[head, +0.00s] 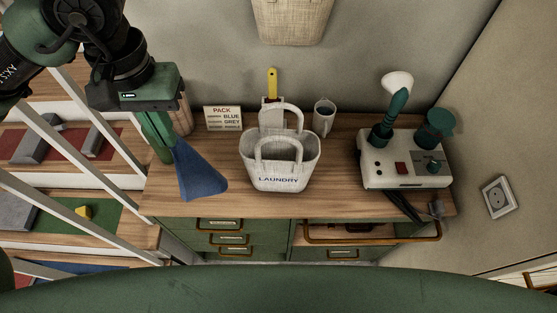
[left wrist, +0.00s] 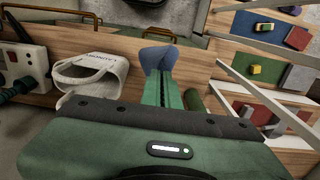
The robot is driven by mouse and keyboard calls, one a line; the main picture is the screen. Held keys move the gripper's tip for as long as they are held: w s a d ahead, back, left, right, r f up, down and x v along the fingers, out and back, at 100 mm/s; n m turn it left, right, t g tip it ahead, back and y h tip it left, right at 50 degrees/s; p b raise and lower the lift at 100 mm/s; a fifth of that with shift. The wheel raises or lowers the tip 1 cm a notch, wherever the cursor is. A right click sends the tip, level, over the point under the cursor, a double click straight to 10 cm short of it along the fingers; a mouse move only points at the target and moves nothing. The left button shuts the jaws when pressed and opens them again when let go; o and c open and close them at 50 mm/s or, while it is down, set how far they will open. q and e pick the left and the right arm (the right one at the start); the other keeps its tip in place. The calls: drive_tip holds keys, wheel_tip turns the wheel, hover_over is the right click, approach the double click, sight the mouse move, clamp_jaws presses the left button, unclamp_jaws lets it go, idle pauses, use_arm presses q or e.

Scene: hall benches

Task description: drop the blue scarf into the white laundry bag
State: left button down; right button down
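The blue scarf (head: 202,174) hangs from the fingertips of my left gripper (head: 166,150), flaring out below them over the left part of the wooden bench top. The gripper is shut on its upper end. In the left wrist view the scarf (left wrist: 158,58) shows at the tips of the closed green fingers (left wrist: 164,84). The white laundry bag (head: 280,172), marked LAUNDRY, stands upright on the bench with two handles up, right of the scarf and apart from it. It also shows in the left wrist view (left wrist: 92,74). My right gripper is not in view.
A sign (head: 223,118), a yellow-handled tool (head: 272,82) and a mug (head: 324,118) stand behind the bag. A white appliance (head: 404,160) is on the right. A woven bag (head: 292,18) hangs on the wall. Shelves with white rails (head: 85,150) are on the left.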

use_arm(q)
wheel_tip(320, 180, up, 24)
drive_tip(key=w+d, duration=0.6)
drive_tip(key=d, duration=0.3)
drive_tip(key=w+d, duration=0.6)
drive_tip(key=d, duration=0.4)
idle(1.5)
drive_tip(key=shift+f, duration=0.1)
idle(1.2)
drive_tip(key=shift+s+d, duration=0.5)
drive_tip(key=shift+s, duration=0.35)
drive_tip(key=shift+s+d, duration=0.5)
drive_tip(key=shift+s, duration=0.3)
drive_tip(key=shift+s+d, duration=0.5)
drive_tip(key=shift+s, duration=0.35)
